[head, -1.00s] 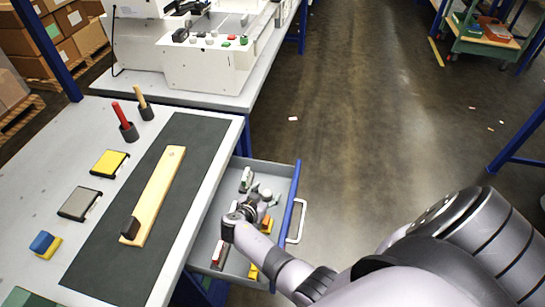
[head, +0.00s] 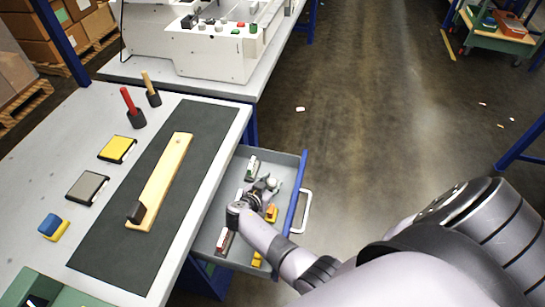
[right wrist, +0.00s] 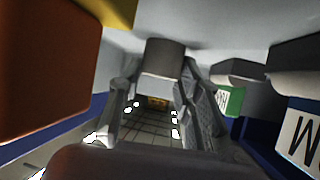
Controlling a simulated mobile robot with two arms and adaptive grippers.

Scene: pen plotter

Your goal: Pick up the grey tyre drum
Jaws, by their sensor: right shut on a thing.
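A small grey drum (right wrist: 163,58), the grey tyre drum, sits between the fingertips of my right gripper (right wrist: 158,88) in the right wrist view. The gripper is shut on it. In the head view my right gripper (head: 266,190) is low inside the open drawer (head: 290,162), among small parts. A pale grey round thing (head: 273,184) shows at its fingertips there; I cannot tell whether it is the drum. Whether the drum touches the drawer floor is hidden. My left gripper is not in view.
Close around the gripper in the drawer are a yellow-orange block (head: 271,213), a red-and-white piece (head: 224,240) and a green-and-white piece (head: 252,167). The blue drawer front (head: 296,195) is to the right. The workbench (head: 60,150) holds coloured pads and a wooden bar.

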